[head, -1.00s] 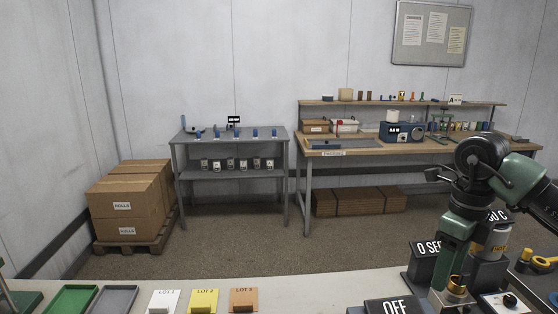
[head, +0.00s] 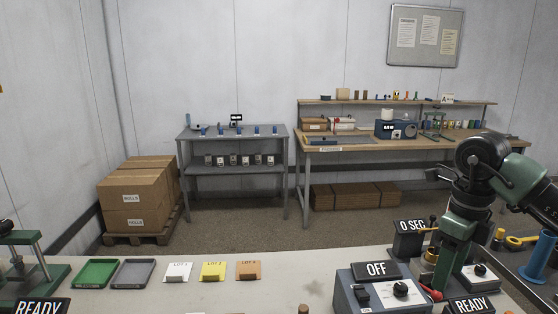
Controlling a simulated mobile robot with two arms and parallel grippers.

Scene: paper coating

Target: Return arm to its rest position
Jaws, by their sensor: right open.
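My right arm comes in from the right, and its green and dark gripper (head: 436,286) points down over the right part of the front bench. It is behind the box with the OFF sign (head: 376,270) and beside a small red-tipped part (head: 431,294). The jaws are open, though the fingertips are hard to make out. I see nothing held in them. My left gripper is not in view.
A 0 SEC sign (head: 411,226) and a dial box (head: 479,271) stand close to my right arm. Green (head: 97,273) and grey (head: 133,273) trays and three LOT cards (head: 213,271) lie left of the clear bench middle. A green-framed device (head: 22,252) stands far left.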

